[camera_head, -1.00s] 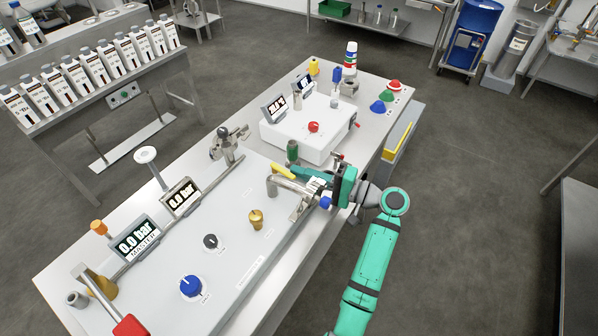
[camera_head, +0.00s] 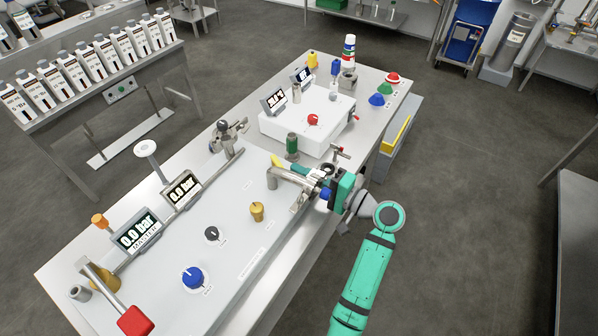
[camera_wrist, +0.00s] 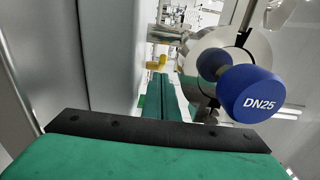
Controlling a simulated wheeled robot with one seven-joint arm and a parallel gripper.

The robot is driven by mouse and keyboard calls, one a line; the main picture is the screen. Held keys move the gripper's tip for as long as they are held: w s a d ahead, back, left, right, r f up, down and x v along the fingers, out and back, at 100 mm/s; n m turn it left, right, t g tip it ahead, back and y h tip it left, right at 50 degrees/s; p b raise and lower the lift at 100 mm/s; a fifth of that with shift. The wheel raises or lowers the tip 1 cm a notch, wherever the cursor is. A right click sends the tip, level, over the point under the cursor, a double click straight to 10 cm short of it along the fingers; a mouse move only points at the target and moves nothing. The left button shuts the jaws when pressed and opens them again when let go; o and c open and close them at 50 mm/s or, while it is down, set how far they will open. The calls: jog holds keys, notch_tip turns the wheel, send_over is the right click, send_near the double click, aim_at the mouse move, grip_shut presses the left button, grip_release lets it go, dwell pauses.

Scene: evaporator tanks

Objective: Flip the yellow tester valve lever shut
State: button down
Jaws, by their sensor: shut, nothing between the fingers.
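The yellow lever (camera_head: 277,161) sits on the metal pipe fitting (camera_head: 288,180) at the right edge of the grey panel. Part of it is hidden behind my gripper or the fitting. My gripper (camera_head: 297,168) is shut and empty, its teal fingers pointing left towards the lever from the right. In the wrist view, my closed green fingers (camera_wrist: 160,82) point ahead, with a small yellow piece (camera_wrist: 161,62), probably the lever, just beyond the tips. I cannot tell whether they touch. A blue cap marked DN25 (camera_wrist: 252,94) is close on the right of the fingers.
A gold knob (camera_head: 257,211), blue knob (camera_head: 194,276) and black knob (camera_head: 212,234) stand on the panel. A green-topped cylinder (camera_head: 292,146) and white box (camera_head: 307,128) stand behind the lever.

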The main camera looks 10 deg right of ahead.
jog(key=d, duration=0.4)
jog(key=shift+w, duration=0.35)
jog(key=s+d, duration=0.5)
jog(key=s, duration=0.2)
jog(key=shift+s, duration=0.15)
